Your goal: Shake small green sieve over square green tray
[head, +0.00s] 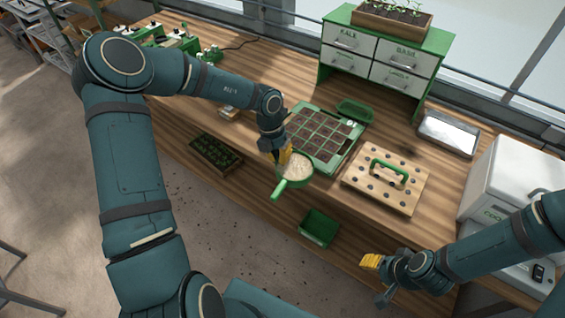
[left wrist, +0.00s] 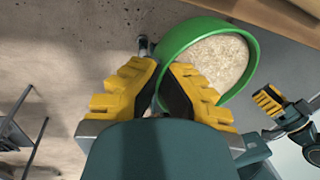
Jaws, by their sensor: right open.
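The small green sieve (head: 305,181) is full of pale grains, its handle pointing toward the table's front edge. My left gripper (head: 284,158) is at its rim; in the left wrist view its yellow fingers (left wrist: 166,72) are on both sides of the sieve's rim (left wrist: 177,38). The sieve appears held in the air, with floor behind it. A square green tray (head: 345,155) with rows of dark soil cells lies just behind the sieve. My right gripper (head: 377,278) is open and empty near the front right; it also shows in the left wrist view (left wrist: 268,108).
A wooden board with a green handle (head: 408,181) lies right of the tray. A small green container (head: 319,228) is at the front edge, a seedling tray (head: 216,153) at left. A drawer cabinet (head: 384,52), metal tray (head: 448,135) and white machine (head: 520,175) stand behind and right.

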